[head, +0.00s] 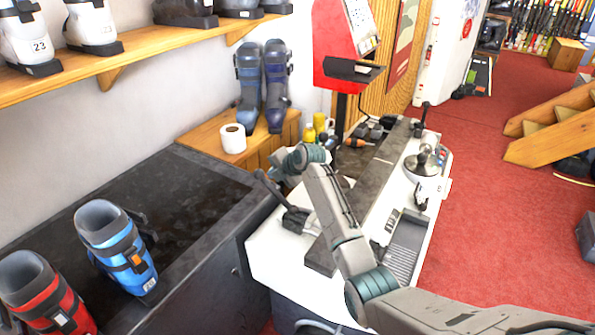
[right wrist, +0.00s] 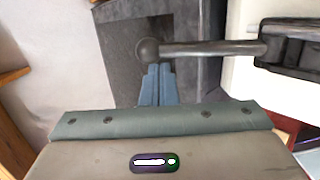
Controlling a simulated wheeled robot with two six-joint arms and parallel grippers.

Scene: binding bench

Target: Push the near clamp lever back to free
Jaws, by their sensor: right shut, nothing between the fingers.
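The near clamp lever (head: 271,189) is a dark bar with a ball knob, rising up and left from its black clamp base (head: 297,219) on the white bench. In the right wrist view the lever (right wrist: 205,48) runs across from the clamp at right to its round knob. My right gripper (right wrist: 157,69) is shut and empty, its bluish fingertips close beside the bar near the knob; I cannot tell if they touch. In the head view my right gripper (head: 275,168) is small and partly hidden by its wrist, near the knob. My left gripper is not in view.
A dark cabinet top (head: 190,210) with a blue boot (head: 115,250) and a red boot (head: 45,295) lies left of the bench. A paper roll (head: 232,138) stands behind. A far lever (head: 423,113) stands at the bench's far end.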

